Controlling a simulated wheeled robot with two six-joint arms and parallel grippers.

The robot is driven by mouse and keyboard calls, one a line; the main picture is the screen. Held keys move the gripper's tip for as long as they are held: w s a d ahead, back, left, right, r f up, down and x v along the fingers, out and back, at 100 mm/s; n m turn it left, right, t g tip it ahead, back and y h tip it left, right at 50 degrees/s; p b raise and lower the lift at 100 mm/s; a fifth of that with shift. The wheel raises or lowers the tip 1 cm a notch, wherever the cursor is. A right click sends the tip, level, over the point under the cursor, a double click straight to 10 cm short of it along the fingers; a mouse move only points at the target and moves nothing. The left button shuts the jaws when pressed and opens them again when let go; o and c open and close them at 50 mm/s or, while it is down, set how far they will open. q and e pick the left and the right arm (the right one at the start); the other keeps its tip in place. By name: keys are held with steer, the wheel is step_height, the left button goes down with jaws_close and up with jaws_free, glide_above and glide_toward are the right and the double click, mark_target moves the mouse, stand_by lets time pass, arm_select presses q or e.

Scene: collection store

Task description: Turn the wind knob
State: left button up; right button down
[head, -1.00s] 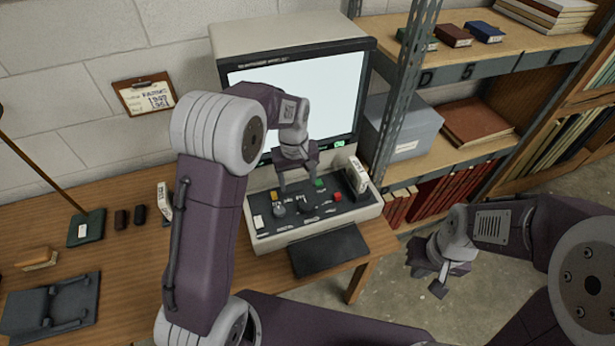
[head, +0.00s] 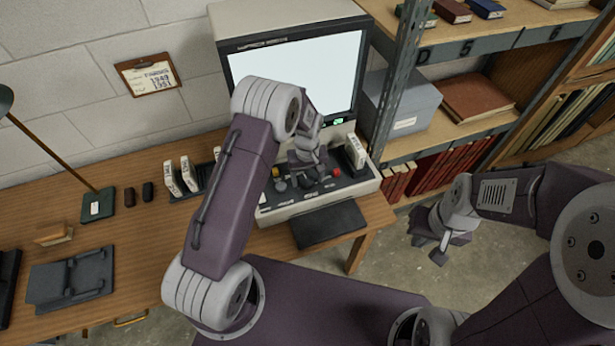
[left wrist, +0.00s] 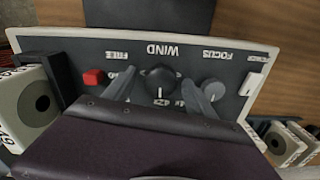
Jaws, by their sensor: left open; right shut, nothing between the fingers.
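The wind knob (left wrist: 160,82) is a round black knob with a pale pointer line, on the dark control panel (left wrist: 226,62) under the upside-down word WIND in the left wrist view. My left gripper (head: 307,172) is over the panel in the head view, where it mostly hides the knob. In the left wrist view the fingers of my left gripper (left wrist: 162,96) are apart, one on each side of the knob. I cannot tell whether they touch it. My right gripper (head: 436,246) is shut and empty, over the floor right of the table.
A grey focus knob (left wrist: 214,90) sits close beside one left finger. A red button (left wrist: 93,77) lies on the other side. A monitor housing (head: 283,22) stands behind the panel. A white-labelled reel box (head: 355,151) stands at the panel's right end.

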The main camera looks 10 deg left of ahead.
arm_select(q)
steer(key=shift+w+a, duration=0.1)
steer(key=shift+a, duration=0.05)
steer(key=c, duration=1.4)
steer(key=m, duration=0.5)
steer(key=shift+m, duration=0.3)
steer(key=m, duration=0.5)
steer(key=shift+m, duration=0.7)
steer(key=o, duration=1.4)
